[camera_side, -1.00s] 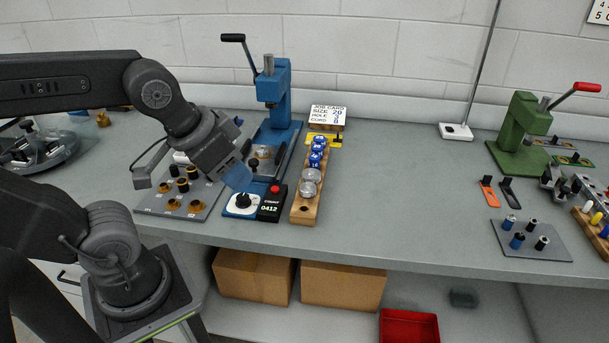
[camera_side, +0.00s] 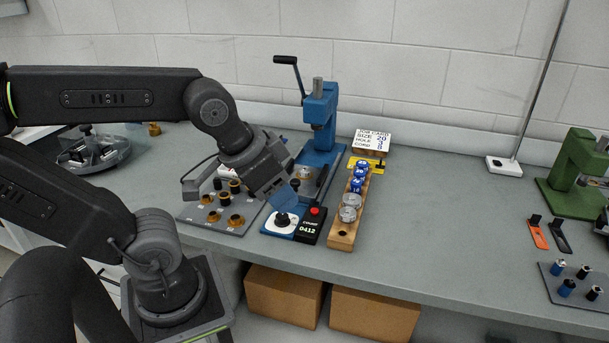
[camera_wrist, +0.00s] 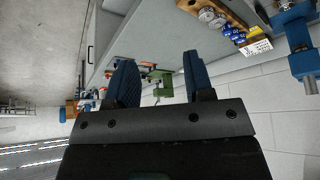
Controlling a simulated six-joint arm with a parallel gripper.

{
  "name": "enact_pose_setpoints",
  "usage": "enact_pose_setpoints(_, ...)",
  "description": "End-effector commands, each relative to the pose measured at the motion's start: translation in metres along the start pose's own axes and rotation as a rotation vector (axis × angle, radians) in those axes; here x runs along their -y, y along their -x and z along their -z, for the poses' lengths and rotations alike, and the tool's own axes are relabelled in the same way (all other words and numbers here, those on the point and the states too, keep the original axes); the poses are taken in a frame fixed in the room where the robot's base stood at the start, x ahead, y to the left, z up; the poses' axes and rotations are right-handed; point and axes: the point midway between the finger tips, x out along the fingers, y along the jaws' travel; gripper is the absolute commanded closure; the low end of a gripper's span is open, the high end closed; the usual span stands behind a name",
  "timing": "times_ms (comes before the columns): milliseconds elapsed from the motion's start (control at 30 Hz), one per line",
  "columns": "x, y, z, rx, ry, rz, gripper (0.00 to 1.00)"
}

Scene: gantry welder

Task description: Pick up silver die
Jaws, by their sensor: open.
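Two silver round pieces, a nearer one (camera_side: 348,214) and one behind it (camera_side: 352,200), sit in a wooden rack (camera_side: 341,240). They also show in the wrist view (camera_wrist: 207,14). Blue numbered pieces (camera_side: 357,185) sit behind them in the same rack. I cannot tell which silver piece is the named die.
A blue lever press (camera_side: 320,115) stands behind my gripper. The counter box (camera_side: 308,228) lies between gripper and rack. A grey plate with black and brass pieces (camera_side: 220,216) is to the left. A job card (camera_side: 371,140) stands behind the rack.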

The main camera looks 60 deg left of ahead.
Motion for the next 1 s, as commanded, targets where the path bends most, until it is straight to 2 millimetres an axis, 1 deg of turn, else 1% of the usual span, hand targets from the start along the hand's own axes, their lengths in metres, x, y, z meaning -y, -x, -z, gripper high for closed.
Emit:
enact_pose_setpoints(33,0.000,0.000,0.000,0.000,0.000,0.000,0.47)
enact_pose_setpoints(200,0.000,0.000,0.000,0.000,0.000,0.000,0.32)
enact_pose_setpoints(433,0.001,0.000,0.001,0.002,0.005,0.001,0.32)
enact_pose_setpoints(533,0.006,0.000,0.012,0.018,0.052,0.012,0.32)
enact_pose_setpoints(567,0.008,0.000,0.018,0.027,0.078,0.018,0.32)
enact_pose_setpoints(667,0.024,-0.004,0.047,0.069,0.208,0.048,0.32)
enact_pose_setpoints(767,0.049,-0.013,0.082,0.119,0.378,0.087,0.32)
enact_pose_setpoints(800,0.061,-0.018,0.095,0.139,0.449,0.103,0.32)
enact_pose_setpoints(867,0.080,-0.026,0.114,0.167,0.555,0.128,0.32)
enact_pose_setpoints(900,0.094,-0.033,0.125,0.185,0.626,0.145,0.32)
enact_pose_setpoints(967,0.117,-0.045,0.141,0.213,0.732,0.171,0.32)
enact_pose_setpoints(1000,0.133,-0.053,0.149,0.229,0.803,0.189,0.32)
